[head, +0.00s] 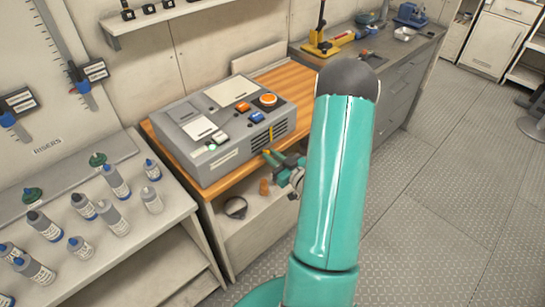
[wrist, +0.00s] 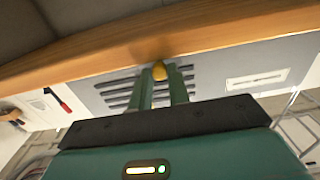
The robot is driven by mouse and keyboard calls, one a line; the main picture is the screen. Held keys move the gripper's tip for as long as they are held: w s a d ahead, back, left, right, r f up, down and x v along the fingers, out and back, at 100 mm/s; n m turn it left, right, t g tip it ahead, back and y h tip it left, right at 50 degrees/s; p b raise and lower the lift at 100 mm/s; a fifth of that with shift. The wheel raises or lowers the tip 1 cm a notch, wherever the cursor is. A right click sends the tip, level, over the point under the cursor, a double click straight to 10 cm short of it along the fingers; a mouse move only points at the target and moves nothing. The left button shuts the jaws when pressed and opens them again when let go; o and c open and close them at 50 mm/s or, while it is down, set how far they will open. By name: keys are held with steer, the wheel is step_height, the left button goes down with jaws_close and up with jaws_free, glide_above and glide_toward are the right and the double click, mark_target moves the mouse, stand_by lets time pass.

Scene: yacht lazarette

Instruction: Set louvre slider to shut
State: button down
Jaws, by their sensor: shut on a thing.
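The grey box (head: 205,155) stands on a wooden bench top, with dark louvre slats (head: 255,146) on its front face. A yellow louvre slider (head: 271,132) shows at the slats. In the wrist view, the slider's yellow knob (wrist: 159,70) sits between the fingertips of my gripper (wrist: 162,78), in front of the slats (wrist: 120,92). In the head view, my gripper (head: 268,156) is at the right part of the box front. It is shut on the slider knob. The fingers hide part of the slats, and any shut or open marking cannot be read.
The wooden bench edge (wrist: 130,45) runs close to my fingers in the wrist view. An orange knob (head: 268,99) and several buttons are on the box top. Several bottles (head: 113,216) stand on the left shelf. The floor (head: 440,190) at right is clear.

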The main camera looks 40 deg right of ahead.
steer(key=shift+a, duration=0.25)
steer(key=c, duration=1.3)
jaws_free()
steer(key=shift+c, duration=0.2)
steer(key=s, duration=1.4)
steer(key=shift+d, duration=0.25)
steer(key=shift+w, duration=0.1)
